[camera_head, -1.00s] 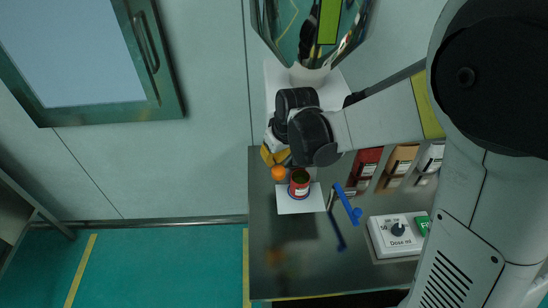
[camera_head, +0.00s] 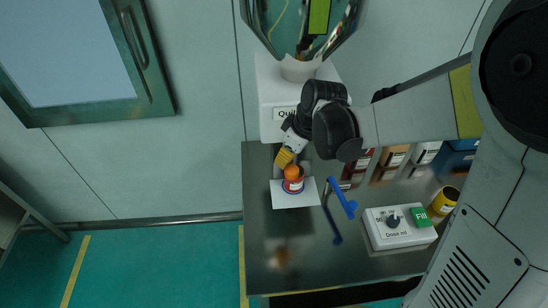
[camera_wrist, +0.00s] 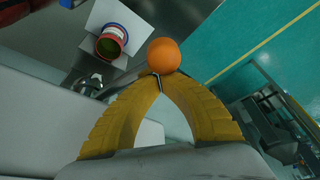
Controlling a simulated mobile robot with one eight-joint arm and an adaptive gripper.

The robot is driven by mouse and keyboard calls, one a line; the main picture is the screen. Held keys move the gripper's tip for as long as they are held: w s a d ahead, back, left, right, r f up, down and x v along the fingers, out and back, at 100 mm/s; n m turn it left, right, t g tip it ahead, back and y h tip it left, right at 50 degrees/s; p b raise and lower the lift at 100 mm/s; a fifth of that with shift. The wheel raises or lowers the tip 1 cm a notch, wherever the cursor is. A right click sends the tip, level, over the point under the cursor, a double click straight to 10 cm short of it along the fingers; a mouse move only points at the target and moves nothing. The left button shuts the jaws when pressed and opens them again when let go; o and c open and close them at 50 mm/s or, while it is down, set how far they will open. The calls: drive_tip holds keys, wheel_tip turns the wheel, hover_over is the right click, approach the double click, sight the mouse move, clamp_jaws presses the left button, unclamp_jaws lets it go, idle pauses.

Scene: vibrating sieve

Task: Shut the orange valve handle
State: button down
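The orange valve handle shows as a round orange knob (camera_head: 291,172) under the hopper's white body, overlapping the rim of a red can (camera_head: 295,186) in the head view. In the wrist view the knob (camera_wrist: 164,55) sits just beyond my yellow fingertips, with the can (camera_wrist: 111,41) to its left. My gripper (camera_head: 285,158) is beside the knob, at its upper left in the head view. In the wrist view my gripper (camera_wrist: 157,80) has its tips together, with a thin metallic piece at them. I cannot tell whether they touch the knob. The handle's stem is mostly hidden.
The can stands on a white plate (camera_head: 281,198) on the steel table (camera_head: 300,255). A blue lever (camera_head: 342,199) is right of it. A dose box (camera_head: 398,226) and yellow can (camera_head: 445,200) stand farther right. Several containers line the back.

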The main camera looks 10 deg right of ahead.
drive_tip(key=d+n+g+y+b, duration=0.1)
drive_tip(key=d+n, duration=0.5)
drive_tip(key=d, duration=0.6)
drive_tip(key=shift+s+g+b, duration=0.2)
drive_tip(key=shift+g+b, duration=0.2)
drive_tip(key=shift+b, duration=0.1)
drive_tip(key=shift+d, duration=0.2)
drive_tip(key=shift+r, duration=0.1)
